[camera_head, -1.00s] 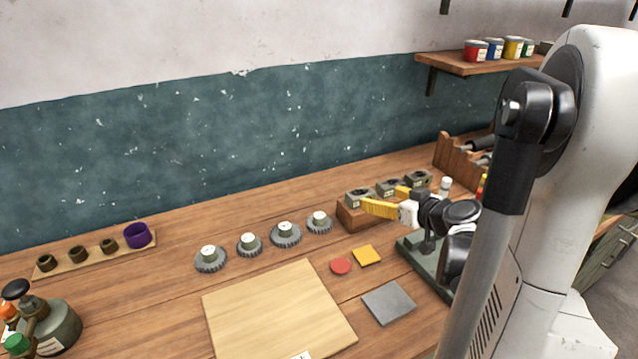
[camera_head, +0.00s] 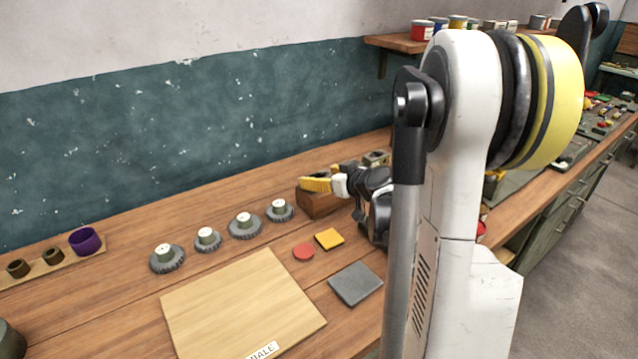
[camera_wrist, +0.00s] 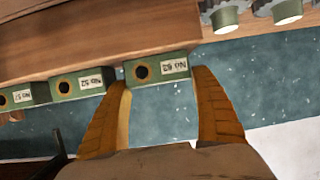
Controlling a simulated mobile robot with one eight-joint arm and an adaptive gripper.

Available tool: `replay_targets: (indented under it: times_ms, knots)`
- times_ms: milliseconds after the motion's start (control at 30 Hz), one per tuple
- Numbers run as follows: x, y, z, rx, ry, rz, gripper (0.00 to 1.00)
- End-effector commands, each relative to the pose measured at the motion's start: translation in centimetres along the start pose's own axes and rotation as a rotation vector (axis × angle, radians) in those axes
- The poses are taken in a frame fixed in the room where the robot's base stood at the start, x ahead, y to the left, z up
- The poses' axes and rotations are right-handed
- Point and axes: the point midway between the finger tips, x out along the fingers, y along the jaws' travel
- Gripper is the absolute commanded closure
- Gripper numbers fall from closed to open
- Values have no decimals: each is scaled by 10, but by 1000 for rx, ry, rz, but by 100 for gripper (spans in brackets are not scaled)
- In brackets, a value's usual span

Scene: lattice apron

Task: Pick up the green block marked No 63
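Three small green blocks with a dark round hole and a white label show in a row in the wrist view. The rightmost block (camera_wrist: 155,70) has a small upside-down label that seems to read No 63. The middle block (camera_wrist: 77,84) and the left block (camera_wrist: 16,97) carry other labels. In the head view my gripper (camera_head: 318,184) is over the left end of the wooden stand (camera_head: 318,204) and hides most of the blocks.
Several grey gears (camera_head: 244,226) stand left of the stand. A red disc (camera_head: 303,252), a yellow square (camera_head: 329,239) and a grey plate (camera_head: 356,283) lie in front. A pale board (camera_head: 240,305) covers the front bench. A wall shelf (camera_head: 392,43) holds cans.

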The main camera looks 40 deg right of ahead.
Motion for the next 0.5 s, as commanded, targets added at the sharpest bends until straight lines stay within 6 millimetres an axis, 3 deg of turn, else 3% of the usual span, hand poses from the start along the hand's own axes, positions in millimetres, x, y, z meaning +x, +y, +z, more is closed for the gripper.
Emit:
replay_targets:
  times_ms: [33, 133, 500]
  knots:
    - [0, 0, 0, 0, 0, 0, 43]
    - [0, 0, 0, 0, 0, 0, 71]
    - [-2, 0, -4, 1, 1, 0, 71]
